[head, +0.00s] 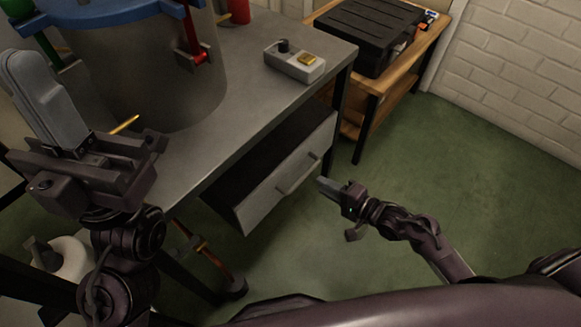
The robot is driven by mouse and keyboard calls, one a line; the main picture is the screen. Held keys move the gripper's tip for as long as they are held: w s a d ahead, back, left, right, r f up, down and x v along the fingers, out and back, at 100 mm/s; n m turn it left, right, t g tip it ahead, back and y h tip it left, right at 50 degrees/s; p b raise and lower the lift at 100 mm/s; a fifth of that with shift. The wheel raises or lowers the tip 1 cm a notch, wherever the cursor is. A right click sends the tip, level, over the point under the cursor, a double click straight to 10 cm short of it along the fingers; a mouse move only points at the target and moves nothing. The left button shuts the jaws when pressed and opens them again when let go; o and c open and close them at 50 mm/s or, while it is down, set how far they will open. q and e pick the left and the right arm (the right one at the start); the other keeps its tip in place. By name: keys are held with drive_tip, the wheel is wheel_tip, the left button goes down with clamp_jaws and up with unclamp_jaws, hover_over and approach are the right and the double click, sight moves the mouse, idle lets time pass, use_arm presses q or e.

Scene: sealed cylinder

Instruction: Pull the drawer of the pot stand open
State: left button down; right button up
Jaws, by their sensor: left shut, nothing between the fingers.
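The pot stand is a grey metal table (262,98) with a drawer (262,202) under its top. The drawer stands out from under the top, and its dark inside shows behind the pale front. A bar handle (299,173) is on that front. My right gripper (322,185) is just right of the handle in the picture, apart from it; its fingers are too small to tell open or shut. My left gripper (28,68) is raised at the left, in front of the stand's large grey pot (150,75), shut and empty.
A small grey box with a dark knob (296,62) sits on the stand's top. A wooden bench with a black case (365,30) stands behind at the right, by a white brick wall (520,75). Green floor (470,180) is clear to the right.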

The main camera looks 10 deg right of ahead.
sight(305, 174)
drive_tip(key=b+x, duration=0.3)
drive_tip(key=x, duration=0.4)
drive_tip(key=shift+w+a, duration=0.3)
clamp_jaws()
